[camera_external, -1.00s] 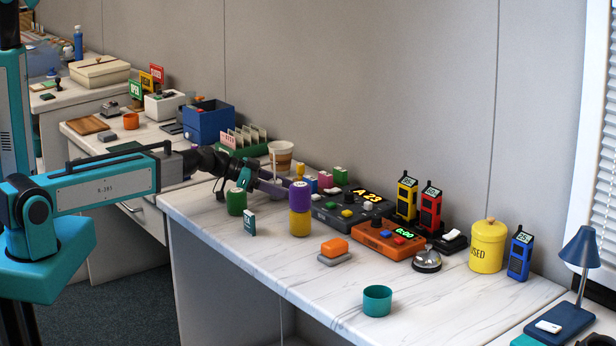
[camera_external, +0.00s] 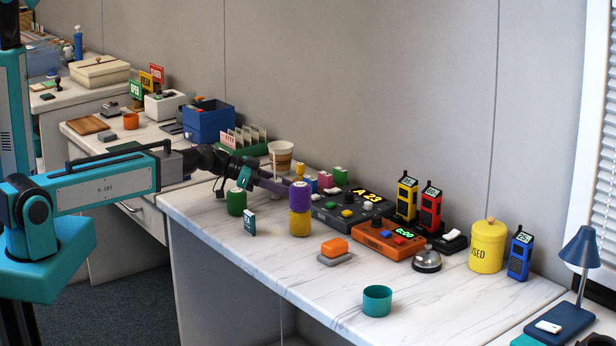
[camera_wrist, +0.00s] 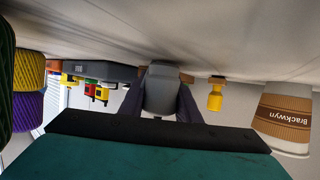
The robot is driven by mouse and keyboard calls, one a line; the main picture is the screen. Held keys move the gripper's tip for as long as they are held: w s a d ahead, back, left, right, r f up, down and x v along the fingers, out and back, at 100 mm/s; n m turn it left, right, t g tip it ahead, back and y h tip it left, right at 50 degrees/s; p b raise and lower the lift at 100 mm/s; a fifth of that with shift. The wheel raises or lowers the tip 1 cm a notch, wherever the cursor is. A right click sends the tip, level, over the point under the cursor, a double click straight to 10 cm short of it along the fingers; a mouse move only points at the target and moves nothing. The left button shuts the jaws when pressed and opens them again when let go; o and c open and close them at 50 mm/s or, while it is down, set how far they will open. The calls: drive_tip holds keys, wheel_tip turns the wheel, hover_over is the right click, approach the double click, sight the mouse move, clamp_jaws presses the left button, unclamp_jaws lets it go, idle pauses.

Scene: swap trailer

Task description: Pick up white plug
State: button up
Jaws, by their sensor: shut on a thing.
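In the wrist view, which is upside down, a pale grey-white block, apparently the white plug (camera_wrist: 160,88), sits between the two dark purple fingers. The fingers are shut on its sides. Its near end is hidden by my gripper's body. The plug looks close to the desk surface, and I cannot tell whether it touches it. In the external view I cannot make it out behind the fingers and canisters.
The black control box (camera_external: 352,213) and orange box (camera_external: 388,240) lie to the right. The desk's front is mostly clear.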

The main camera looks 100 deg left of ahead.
wheel_tip(320, 180, up, 10)
drive_tip(key=shift+f, duration=0.15)
idle(0.6)
